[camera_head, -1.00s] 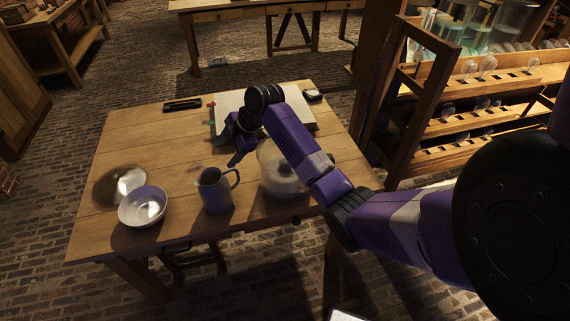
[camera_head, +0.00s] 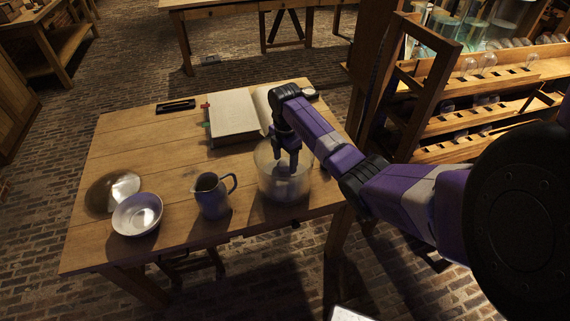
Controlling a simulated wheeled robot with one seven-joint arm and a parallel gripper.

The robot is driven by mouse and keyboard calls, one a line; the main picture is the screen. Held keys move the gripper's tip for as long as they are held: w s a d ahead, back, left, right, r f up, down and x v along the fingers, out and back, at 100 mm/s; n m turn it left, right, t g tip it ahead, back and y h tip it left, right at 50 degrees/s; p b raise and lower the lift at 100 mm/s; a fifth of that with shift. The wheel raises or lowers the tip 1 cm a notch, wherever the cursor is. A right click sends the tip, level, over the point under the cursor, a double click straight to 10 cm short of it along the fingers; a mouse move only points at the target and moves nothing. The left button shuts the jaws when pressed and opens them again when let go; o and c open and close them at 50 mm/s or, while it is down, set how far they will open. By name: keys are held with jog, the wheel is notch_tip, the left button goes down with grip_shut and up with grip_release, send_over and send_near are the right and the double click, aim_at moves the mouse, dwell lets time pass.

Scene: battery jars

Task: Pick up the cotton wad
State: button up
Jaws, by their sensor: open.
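I cannot make out a cotton wad clearly anywhere in the head view. A clear glass jar (camera_head: 264,180) stands at the right front of the wooden table, with something dark and blurred low inside that I cannot identify. My gripper (camera_head: 286,168) points down at the jar's mouth, its fingers overlapping the jar in the picture. The fingers appear to reach inside the rim, but depth is hard to judge. The gripper is open; nothing shows held between the fingers, and the arm hides the jar's right rear side.
A pitcher (camera_head: 211,198) stands just left of the jar. A white bowl (camera_head: 137,215) and a round shiny dish (camera_head: 105,192) are at the table's left. An open book (camera_head: 232,112) and a dark narrow case (camera_head: 176,106) lie behind. A wooden rack (camera_head: 455,115) stands at right.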

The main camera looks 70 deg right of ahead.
jog(key=shift+f, duration=0.75)
grip_shut()
jog(key=shift+r, duration=0.15)
notch_tip(320, 180, up, 11)
jog(key=b, duration=0.1)
notch_tip(320, 180, up, 9)
jog(key=p, duration=0.5)
send_over(284, 162)
jog(key=shift+s, duration=0.1)
